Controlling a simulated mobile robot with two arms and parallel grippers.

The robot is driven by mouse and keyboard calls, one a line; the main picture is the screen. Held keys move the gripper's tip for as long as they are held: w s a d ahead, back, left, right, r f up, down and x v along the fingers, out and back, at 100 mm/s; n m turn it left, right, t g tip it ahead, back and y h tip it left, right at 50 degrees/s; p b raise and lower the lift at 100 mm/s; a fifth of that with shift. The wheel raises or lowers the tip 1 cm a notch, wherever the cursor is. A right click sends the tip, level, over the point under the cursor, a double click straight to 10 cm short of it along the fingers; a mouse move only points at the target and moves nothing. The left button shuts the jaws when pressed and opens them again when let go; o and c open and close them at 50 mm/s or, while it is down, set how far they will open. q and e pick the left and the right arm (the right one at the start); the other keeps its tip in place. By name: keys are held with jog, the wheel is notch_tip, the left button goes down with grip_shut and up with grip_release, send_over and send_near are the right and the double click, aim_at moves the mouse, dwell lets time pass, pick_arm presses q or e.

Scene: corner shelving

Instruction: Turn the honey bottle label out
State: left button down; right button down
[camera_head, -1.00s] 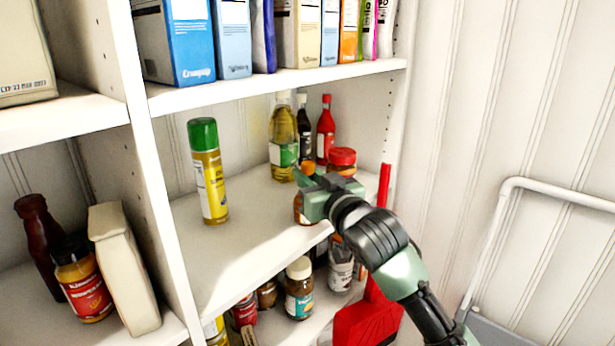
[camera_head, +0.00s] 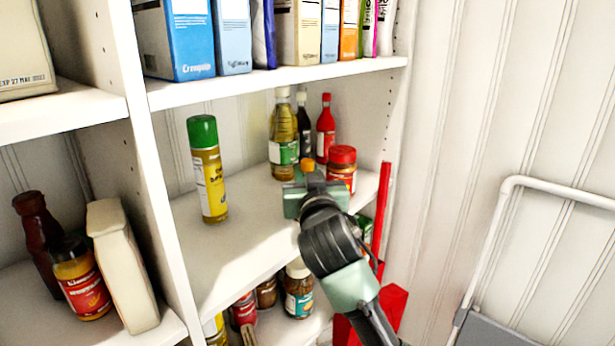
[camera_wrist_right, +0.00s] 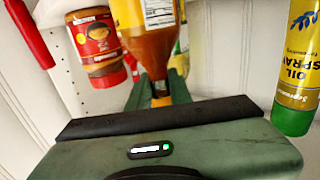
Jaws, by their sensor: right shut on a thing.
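The honey bottle shows in the head view mostly as an orange cap (camera_head: 308,164), on the middle shelf (camera_head: 240,255); my right gripper (camera_head: 312,182) hides its body. In the right wrist view, which appears upside down, the amber honey bottle (camera_wrist_right: 150,48) has a white label patch with small dark print facing the camera. My right gripper (camera_wrist_right: 159,90) is shut on the bottle, with green fingers either side near its cap end. Whether the bottle's base touches the shelf is hidden. My left gripper is not in view.
A red-lidded jar (camera_head: 342,168) stands close right of the gripper. An oil bottle (camera_head: 283,140) and a red bottle (camera_head: 326,130) stand behind. A yellow spray can (camera_head: 208,172) stands left, with bare shelf between. A red upright object (camera_head: 381,215) is at the shelf's right edge.

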jog(key=shift+f+m+h+b, duration=0.1)
jog(key=shift+m+h+b, duration=0.4)
jog(key=shift+h, duration=0.3)
jog(key=shift+m+h, duration=0.3)
jog(key=shift+h, duration=0.3)
